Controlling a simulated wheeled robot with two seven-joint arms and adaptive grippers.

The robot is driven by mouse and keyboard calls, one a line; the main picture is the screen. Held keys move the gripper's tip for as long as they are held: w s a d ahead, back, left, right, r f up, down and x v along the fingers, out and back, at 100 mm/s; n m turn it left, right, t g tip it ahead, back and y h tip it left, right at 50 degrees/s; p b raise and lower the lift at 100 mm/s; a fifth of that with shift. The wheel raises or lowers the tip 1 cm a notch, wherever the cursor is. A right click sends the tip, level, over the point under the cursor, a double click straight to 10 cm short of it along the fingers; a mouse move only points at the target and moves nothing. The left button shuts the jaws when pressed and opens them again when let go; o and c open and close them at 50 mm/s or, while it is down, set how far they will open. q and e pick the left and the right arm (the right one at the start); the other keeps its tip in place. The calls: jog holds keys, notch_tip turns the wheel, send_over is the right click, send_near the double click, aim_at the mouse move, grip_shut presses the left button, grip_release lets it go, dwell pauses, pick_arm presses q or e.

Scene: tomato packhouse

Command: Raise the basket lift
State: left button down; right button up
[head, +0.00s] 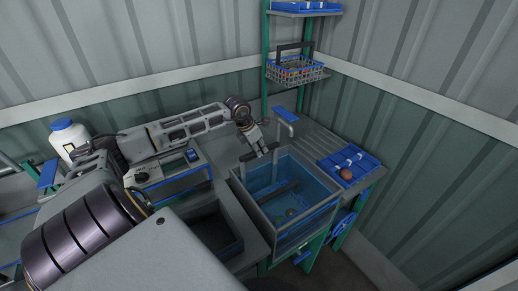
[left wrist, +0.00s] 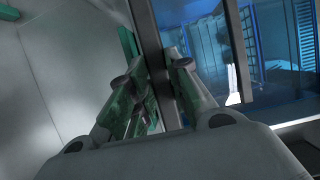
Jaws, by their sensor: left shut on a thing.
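The wash tank (head: 243,196) is open-topped, with grey walls and blue water inside. A dark upright bar (head: 274,168) stands at its back left, and a dark crosspiece (head: 283,192) shows lower in the tank. I cannot tell for certain whether these belong to the basket lift. My left gripper (head: 264,153) is above the tank's back left rim, at the top of the upright bar. In the left wrist view the fingers (left wrist: 176,58) are shut on a dark grey bar (left wrist: 147,32); the tips partly hide the contact. My right gripper is out of view.
A wire basket (head: 296,75) sits on a rack behind the tank. A tap (head: 286,118) stands at the tank's back. A blue tray (head: 345,162) with a reddish round item is on the right drainboard. A boxed device (head: 165,172) and white jug (head: 68,138) stand left.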

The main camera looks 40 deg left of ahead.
pick_arm(q)
notch_tip(320, 180, up, 19)
jog(key=p, duration=0.5)
jog(key=shift+a+r+p, duration=0.15)
jog(key=shift+p, duration=0.25)
jog(key=shift+w, duration=0.15)
jog(key=c, duration=1.5)
grip_release()
jog(key=shift+c, duration=0.2)
jog(key=shift+o, duration=1.1)
